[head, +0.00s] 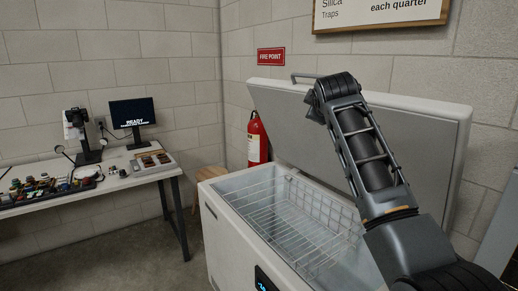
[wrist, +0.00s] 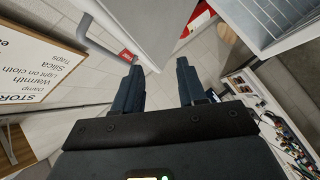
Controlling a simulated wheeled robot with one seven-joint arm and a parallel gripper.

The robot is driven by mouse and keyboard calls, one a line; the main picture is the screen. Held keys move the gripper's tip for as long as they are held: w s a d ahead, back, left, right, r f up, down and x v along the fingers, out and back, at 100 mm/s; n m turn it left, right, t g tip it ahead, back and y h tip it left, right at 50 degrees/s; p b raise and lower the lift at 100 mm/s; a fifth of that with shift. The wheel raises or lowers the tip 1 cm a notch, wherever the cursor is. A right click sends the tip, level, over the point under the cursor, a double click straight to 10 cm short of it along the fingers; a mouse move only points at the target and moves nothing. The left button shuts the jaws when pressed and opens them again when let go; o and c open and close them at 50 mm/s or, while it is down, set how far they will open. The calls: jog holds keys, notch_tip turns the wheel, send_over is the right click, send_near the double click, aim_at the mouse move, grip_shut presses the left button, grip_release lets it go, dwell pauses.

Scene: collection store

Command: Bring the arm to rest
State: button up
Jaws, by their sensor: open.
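My gripper (wrist: 160,78) shows in the wrist view with its two dark fingers apart and nothing between them. The wall and the raised freezer lid lie beyond the fingers. In the head view my arm (head: 365,150) rises from the lower right and bends at the top, in front of the freezer's raised lid (head: 425,135). My gripper cannot be made out clearly there. The chest freezer (head: 228,235) stands open below the arm, with an empty-looking wire basket (head: 310,215) inside.
A fire extinguisher (head: 257,140) hangs by the wall left of the freezer, under a red sign (head: 271,57). The lid handle (head: 303,76) sticks up near my arm. A table (head: 120,181) at left holds a monitor (head: 132,113) and many small items.

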jog(key=s+f+m+y, duration=0.1)
jog(key=s+f, duration=0.5)
jog(key=f, duration=0.6)
jog(key=s+f+m+y, duration=0.1)
jog(key=s+f, duration=0.6)
jog(key=f, duration=0.6)
jog(key=s+d+f+m, duration=0.1)
jog(key=s+f+m, duration=0.1)
jog(key=s+f, duration=0.6)
jog(key=s+f+m, duration=0.1)
jog(key=s+f, duration=0.4)
jog(key=s, duration=0.6)
jog(key=s+d+m, duration=0.2)
jog(key=s+m, duration=0.2)
jog(key=s, duration=2.1)
jog(key=s+d+r+m, duration=0.1)
jog(key=s+r, duration=0.4)
jog(key=s, duration=0.3)
jog(key=s+d+r+m, duration=0.1)
jog(key=s+r+m, duration=0.1)
jog(key=s+r, duration=0.4)
jog(key=shift+v, duration=1.15)
